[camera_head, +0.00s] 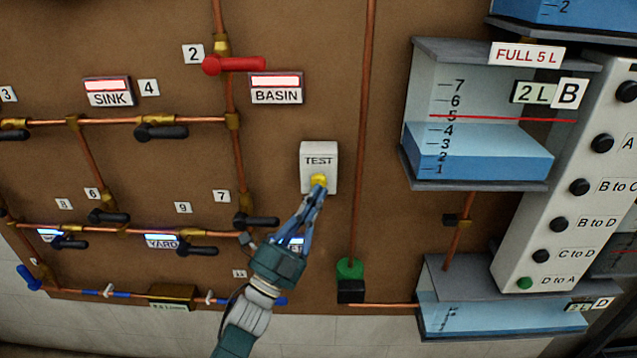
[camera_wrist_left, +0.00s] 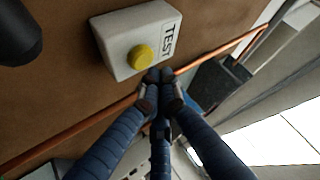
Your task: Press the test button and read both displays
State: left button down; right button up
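The white TEST box (camera_head: 318,155) is on the brown board, with a yellow button (camera_head: 319,181) low on its face. My left gripper (camera_head: 318,190) is at the button's lower edge in the head view, its fingertips together with nothing between them. In the left wrist view the closed fingertips (camera_wrist_left: 160,75) are just beside the yellow button (camera_wrist_left: 139,57); I cannot tell whether they touch it. The SINK display (camera_head: 107,85) and the BASIN display (camera_head: 276,81) are lit pale with red edges; no characters are readable on them. My right gripper is not in view.
Copper pipes with black valve levers and a red lever (camera_head: 235,64) run left of the box. A YARD display (camera_head: 162,240) glows blue-white. A vertical pipe with a green knob (camera_head: 349,268) and water tank B (camera_head: 480,150) are to the right.

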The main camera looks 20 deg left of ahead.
pick_arm(q)
jog(key=s, duration=0.2)
jog(key=s+d+p, duration=0.1)
jog(key=s, duration=0.1)
jog(key=shift+s+d, duration=0.2)
jog(key=shift+s, duration=0.2)
dwell(0.5)
